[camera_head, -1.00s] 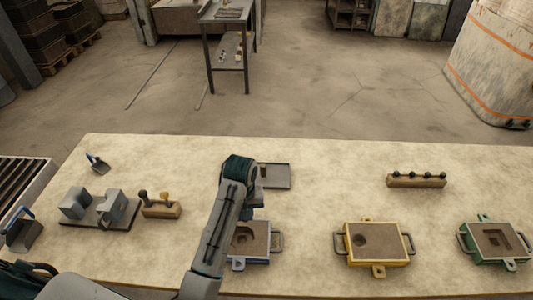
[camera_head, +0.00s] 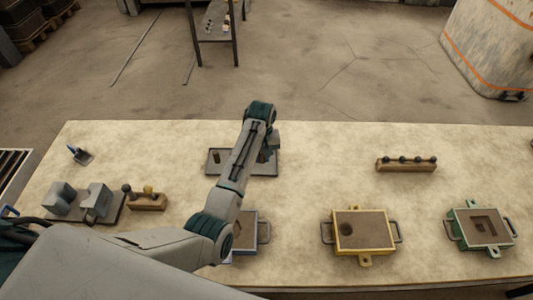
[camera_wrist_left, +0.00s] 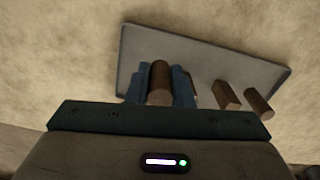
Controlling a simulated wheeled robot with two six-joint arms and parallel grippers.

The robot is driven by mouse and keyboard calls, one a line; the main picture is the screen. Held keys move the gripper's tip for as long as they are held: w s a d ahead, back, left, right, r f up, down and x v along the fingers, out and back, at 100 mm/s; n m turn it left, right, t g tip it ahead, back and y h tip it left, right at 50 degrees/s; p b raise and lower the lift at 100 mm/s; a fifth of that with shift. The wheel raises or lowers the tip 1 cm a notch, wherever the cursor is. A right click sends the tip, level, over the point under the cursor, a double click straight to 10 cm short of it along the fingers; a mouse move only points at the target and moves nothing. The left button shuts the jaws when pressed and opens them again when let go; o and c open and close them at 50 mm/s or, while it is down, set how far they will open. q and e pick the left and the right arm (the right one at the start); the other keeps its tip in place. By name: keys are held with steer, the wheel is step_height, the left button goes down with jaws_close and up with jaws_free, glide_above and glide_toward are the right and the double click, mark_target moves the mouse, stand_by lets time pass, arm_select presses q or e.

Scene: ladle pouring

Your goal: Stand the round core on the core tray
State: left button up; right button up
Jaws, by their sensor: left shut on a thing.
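The round core (camera_wrist_left: 159,83) is a brown cylinder held between the blue fingers of my left gripper (camera_wrist_left: 160,85) in the left wrist view. In the head view my left gripper (camera_head: 268,153) is at the right part of the core tray (camera_head: 243,172), and my arm hides the held core. I cannot tell if the core touches the tray. My right gripper is out of view.
A blue mould box (camera_head: 265,228) is partly under my arm. A yellow mould box (camera_head: 362,230) and a green one (camera_head: 485,228) stand to the right. A wooden rack (camera_head: 406,165) is behind them. A grey block fixture (camera_head: 75,202) and a wooden holder (camera_head: 148,202) are left.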

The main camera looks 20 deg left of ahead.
arm_select(q)
steer(key=shift+w+d, duration=0.25)
steer(key=shift+w, duration=0.8)
steer(key=shift+w+d, duration=0.1)
steer(key=shift+w, duration=0.3)
steer(key=shift+f+p, duration=0.35)
steer(key=shift+p, duration=0.15)
step_height(320, 180, down, 2)
steer(key=shift+f+p, duration=0.2)
steer(key=shift+p, duration=0.25)
steer(key=shift+f, duration=0.3)
steer(key=shift+f, duration=0.15)
steer(key=o, duration=0.7)
